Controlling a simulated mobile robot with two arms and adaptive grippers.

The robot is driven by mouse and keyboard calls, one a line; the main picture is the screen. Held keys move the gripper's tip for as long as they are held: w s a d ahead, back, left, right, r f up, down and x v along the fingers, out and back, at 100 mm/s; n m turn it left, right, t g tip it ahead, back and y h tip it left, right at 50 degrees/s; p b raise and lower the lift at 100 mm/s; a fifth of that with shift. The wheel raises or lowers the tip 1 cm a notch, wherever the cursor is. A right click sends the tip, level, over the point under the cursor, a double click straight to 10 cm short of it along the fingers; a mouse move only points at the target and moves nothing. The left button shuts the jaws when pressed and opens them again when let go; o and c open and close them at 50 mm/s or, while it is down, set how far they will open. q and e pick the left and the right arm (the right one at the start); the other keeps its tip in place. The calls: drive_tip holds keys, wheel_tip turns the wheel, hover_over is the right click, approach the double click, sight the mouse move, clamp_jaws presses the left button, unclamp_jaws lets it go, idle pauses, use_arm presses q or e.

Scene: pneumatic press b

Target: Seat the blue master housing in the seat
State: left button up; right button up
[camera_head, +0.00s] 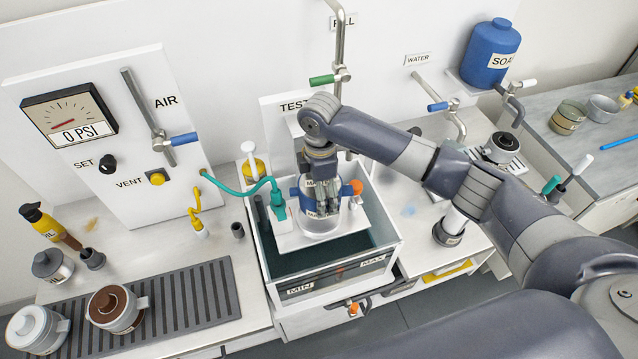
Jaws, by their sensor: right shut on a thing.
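My right gripper (322,192) reaches in from the right and points down over the test tank (392,248). It is shut on the blue master housing (305,208), a blue body with a white label partly covered by the fingers. The housing is upright over a pale round part on the white platform (292,240) in the tank. The seat itself is hidden by the housing and gripper, and I cannot tell whether the housing rests in it or is just above. A teal connector (279,208) is on the left and an orange knob (356,187) on the right. My left gripper is out of view.
A teal hose (238,190) runs from the air panel (130,200) to the connector. A fill pipe (339,45) rises behind the tank. Cups stand on a ribbed mat (190,305) at left. A dark-based cylinder (449,232) stands right of the tank.

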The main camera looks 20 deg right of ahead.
drive_tip(key=shift+w+a+f+n+p, duration=0.15)
drive_tip(key=shift+w+f+n+p, duration=0.15)
drive_tip(key=shift+n, duration=0.5)
drive_tip(key=shift+w+f+n, duration=0.1)
drive_tip(key=shift+f+n, duration=0.15)
drive_tip(key=shift+n, duration=0.25)
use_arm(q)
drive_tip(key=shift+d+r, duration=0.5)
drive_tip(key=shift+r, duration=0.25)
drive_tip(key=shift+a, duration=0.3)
use_arm(e)
drive_tip(key=shift+p, duration=0.55)
use_arm(q)
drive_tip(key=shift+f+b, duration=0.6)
drive_tip(key=shift+b, duration=0.4)
use_arm(e)
drive_tip(key=shift+f, duration=2.05)
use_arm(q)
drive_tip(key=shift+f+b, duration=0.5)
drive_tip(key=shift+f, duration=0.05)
use_arm(e)
drive_tip(key=shift+f, duration=1.05)
drive_tip(key=o, duration=1.5)
drive_tip(key=shift+c, duration=0.2)
